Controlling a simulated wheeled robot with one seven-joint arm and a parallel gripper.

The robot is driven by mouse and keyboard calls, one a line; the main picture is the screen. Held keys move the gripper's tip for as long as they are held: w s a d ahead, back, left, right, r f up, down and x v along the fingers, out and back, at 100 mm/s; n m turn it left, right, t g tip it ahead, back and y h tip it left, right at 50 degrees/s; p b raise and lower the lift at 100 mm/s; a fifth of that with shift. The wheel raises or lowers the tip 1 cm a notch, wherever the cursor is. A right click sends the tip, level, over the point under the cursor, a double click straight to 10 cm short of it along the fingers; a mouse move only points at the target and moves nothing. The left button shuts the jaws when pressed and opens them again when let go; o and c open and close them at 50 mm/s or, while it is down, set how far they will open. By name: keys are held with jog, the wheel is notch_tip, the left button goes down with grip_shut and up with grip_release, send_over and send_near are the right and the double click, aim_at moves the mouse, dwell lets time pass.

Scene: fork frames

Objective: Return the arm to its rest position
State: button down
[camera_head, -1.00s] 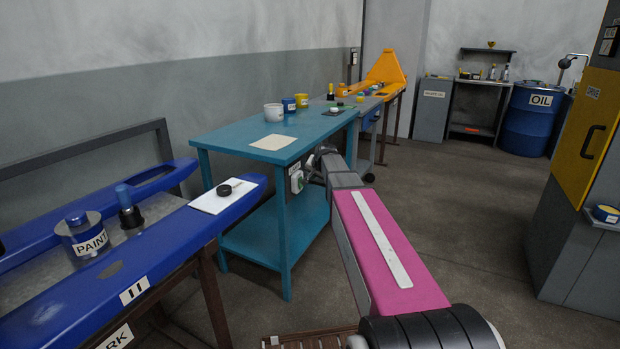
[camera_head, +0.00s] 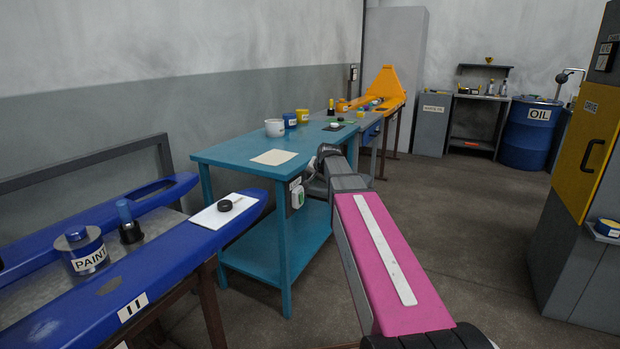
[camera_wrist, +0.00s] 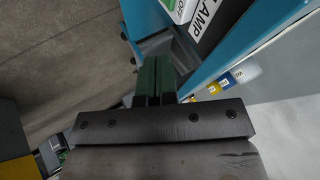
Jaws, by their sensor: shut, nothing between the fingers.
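My arm, with its pink link, reaches away from me along the right side of the teal table (camera_head: 235,153) in the head view. Its grey far end is beside the table's near right corner. I cannot make out the fingers there. In the wrist view my gripper (camera_wrist: 154,62) shows two dark green fingers pressed together with nothing between them. The teal table's side (camera_wrist: 215,50) is just to the right of the fingers. A label reading LAMP (camera_wrist: 205,18) is on it. I cannot tell whether the arm touches the table.
A white pot (camera_head: 274,128), a blue can (camera_head: 290,120) and a yellow can (camera_head: 303,116) stand on the teal table. A blue bench (camera_head: 190,245) with a paint can (camera_head: 82,250) is at left. A grey and yellow cabinet (camera_head: 575,220) stands at right. The floor between is open.

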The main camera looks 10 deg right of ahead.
jog(key=s+f+n+g+h, duration=0.2)
jog(key=s+f+n+g, duration=0.3)
jog(key=s+f, duration=2.1)
jog(key=s+g, duration=0.2)
jog(key=s, duration=0.2)
jog(key=shift+a+n+g, duration=0.2)
jog(key=shift+n+g, duration=0.1)
jog(key=shift+n, duration=0.1)
